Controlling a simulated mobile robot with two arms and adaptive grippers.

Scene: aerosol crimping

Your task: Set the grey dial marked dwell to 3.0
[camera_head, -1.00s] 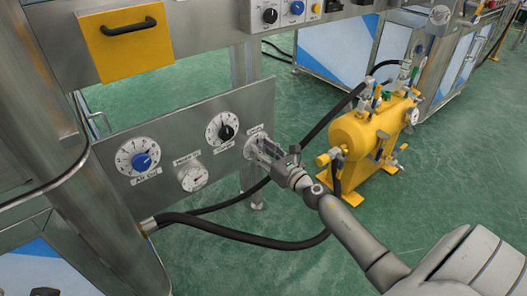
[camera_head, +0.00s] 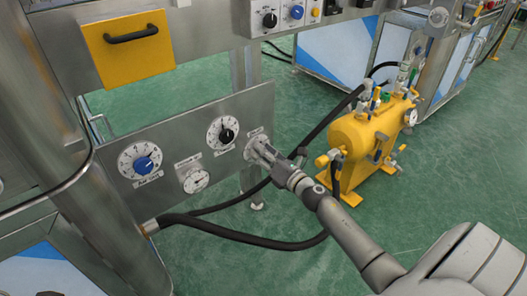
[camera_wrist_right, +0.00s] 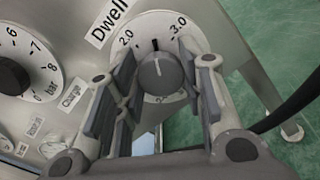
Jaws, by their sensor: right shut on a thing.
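The grey dwell dial (camera_wrist_right: 158,75) sits on a white round scale below the label Dwell in the right wrist view. Its pale line points up, between 2.0 at the upper left and 3.0 at the upper right. My right gripper (camera_wrist_right: 157,62) is shut on the dial, with one finger on each side. In the head view my right gripper (camera_head: 256,148) reaches the right end of the steel panel (camera_head: 180,135) and mostly hides the dial behind it. My left gripper is not in view.
On the same panel are a blue-knobbed dial (camera_head: 143,163), a black-knobbed dial (camera_head: 226,135) and a small gauge (camera_head: 196,181). A yellow tank (camera_head: 352,140) with valves stands to the right. A black hose (camera_head: 240,239) runs below the panel.

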